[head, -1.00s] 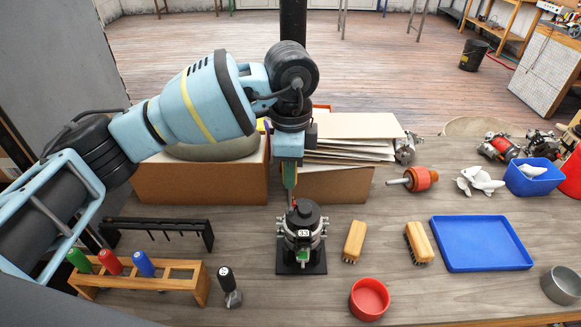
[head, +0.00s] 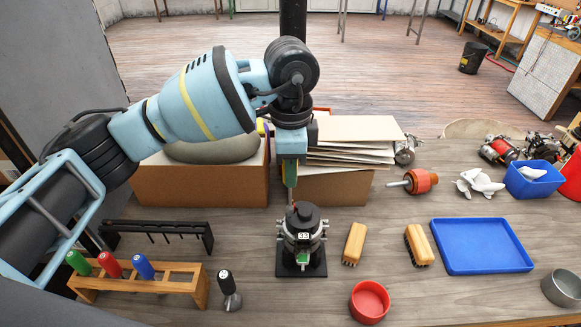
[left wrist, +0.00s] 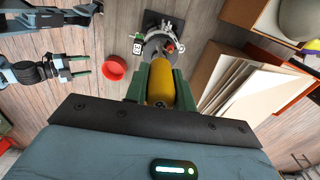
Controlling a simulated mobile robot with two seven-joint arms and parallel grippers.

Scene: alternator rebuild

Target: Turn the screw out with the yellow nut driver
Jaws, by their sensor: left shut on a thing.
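The alternator (head: 303,238) stands upright on a black base plate in the middle of the bench, with a label reading 33. My left gripper (head: 291,190) is just behind and above it, pointing down. In the left wrist view its green fingers are shut on the yellow nut driver (left wrist: 160,84). The driver's far end points at the alternator (left wrist: 158,47); whether its tip touches the screw is hidden. I cannot make out the screw itself. My right gripper (left wrist: 82,66) shows only in the left wrist view, with its fingers apart and empty, away from the alternator.
A wooden rack (head: 180,285) holds green, red and blue drivers at the front left. A black rack (head: 155,236) stands behind it. Two brushes (head: 354,243), a red bowl (head: 369,301) and a blue tray (head: 482,245) lie right of the alternator. Cardboard boxes (head: 200,185) stand behind.

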